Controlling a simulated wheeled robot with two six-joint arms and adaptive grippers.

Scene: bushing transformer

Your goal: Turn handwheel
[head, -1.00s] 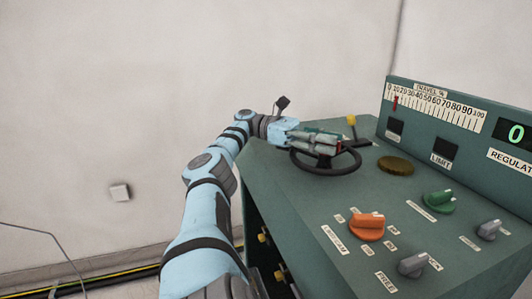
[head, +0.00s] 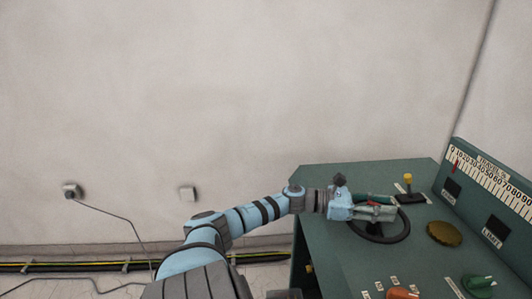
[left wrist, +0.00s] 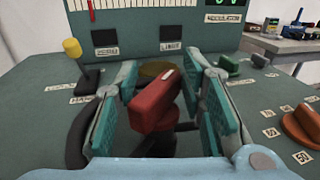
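The black handwheel (head: 383,239) lies flat on top of the green console. My left gripper (head: 376,206) reaches over it from the left and hides part of its rim and hub. In the left wrist view a red handle (left wrist: 155,98) stands between the two teal finger pads of my left gripper (left wrist: 163,92). Gaps show between the pads and the handle, so the gripper looks open around it. Part of the wheel's dark rim (left wrist: 78,140) shows at the left. My right gripper is not in view.
The console (head: 330,180) carries a yellow-topped lever (head: 408,180) just behind the wheel, a round brass disc (head: 444,233) to its right, and orange (head: 402,293) and green (head: 478,284) knobs nearer. An upright gauge panel (head: 500,205) stands at the right. A plain wall lies behind.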

